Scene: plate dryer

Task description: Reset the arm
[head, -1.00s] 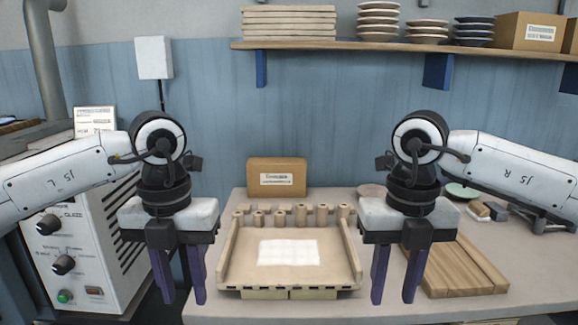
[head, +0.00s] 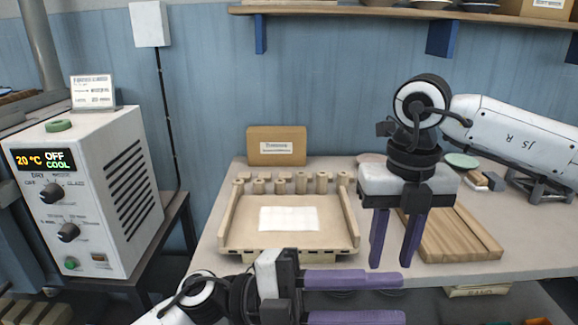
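My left gripper (head: 403,298) lies low in the head view, in front of the table's front edge. Its two purple fingers point right, one above the other, with a wide gap and nothing between them. My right gripper (head: 392,265) hangs with its purple fingers pointing down, apart and empty. It is between the beige tray (head: 228,228) and the wooden board (head: 455,232) in the picture. The white dryer box (head: 119,190) stands at the left and its display reads 20 °C, OFF, COOL.
The tray on the table (head: 530,240) holds a white sheet (head: 289,219), with several small pegs behind it. A cardboard box (head: 277,146) stands at the back. Small plates and blocks lie at the right. A shelf (head: 340,11) runs along the wall above.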

